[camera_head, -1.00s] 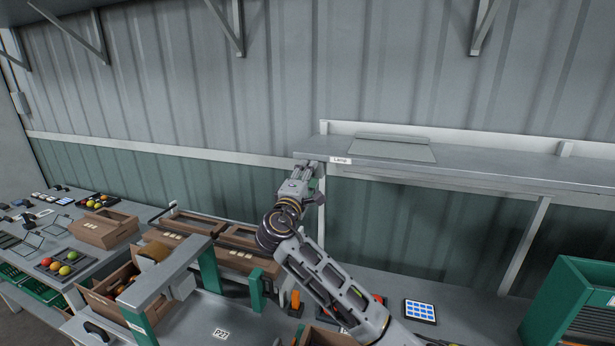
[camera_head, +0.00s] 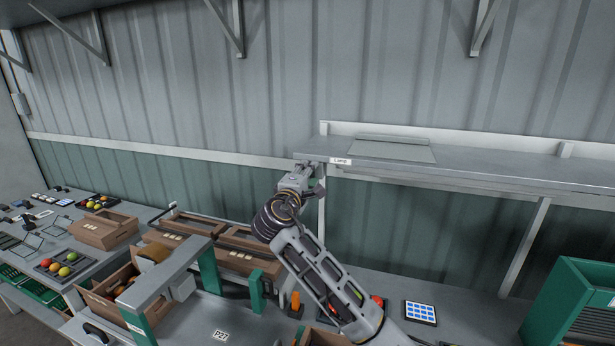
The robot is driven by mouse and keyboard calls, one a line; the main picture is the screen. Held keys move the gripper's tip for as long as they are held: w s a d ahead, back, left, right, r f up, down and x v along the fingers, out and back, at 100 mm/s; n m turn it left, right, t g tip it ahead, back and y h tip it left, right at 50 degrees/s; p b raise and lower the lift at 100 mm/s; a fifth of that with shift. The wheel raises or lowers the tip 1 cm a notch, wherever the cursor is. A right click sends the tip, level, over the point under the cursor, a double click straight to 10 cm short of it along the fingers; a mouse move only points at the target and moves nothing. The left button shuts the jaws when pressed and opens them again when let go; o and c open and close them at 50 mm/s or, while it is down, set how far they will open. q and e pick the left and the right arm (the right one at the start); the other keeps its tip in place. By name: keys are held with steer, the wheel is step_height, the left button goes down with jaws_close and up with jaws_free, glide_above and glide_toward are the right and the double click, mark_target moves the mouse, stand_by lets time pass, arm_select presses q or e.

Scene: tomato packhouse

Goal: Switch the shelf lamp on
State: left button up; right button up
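The grey shelf (camera_head: 480,168) is fixed to the corrugated wall, with a white "Lamp" label (camera_head: 341,161) on its front edge near the left end. A thin strip (camera_head: 400,181) runs under the shelf; I cannot tell if it is the lamp, and no glow shows there. No switch is visible; the gripper may hide it. My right gripper (camera_head: 308,167) is at the shelf's left end, just left of and below the label. Its fingertips are small and partly hidden against the shelf edge, so contact and opening cannot be told. My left gripper is not in view.
A flat panel (camera_head: 395,149) lies on the shelf. A green cabinet (camera_head: 570,300) stands at the right. The wall space left of the shelf is clear.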

steer(key=o, duration=1)
steer(key=shift+s+a, duration=0.1)
steer(key=shift+s, duration=0.05)
steer(key=shift+v, duration=5.85)
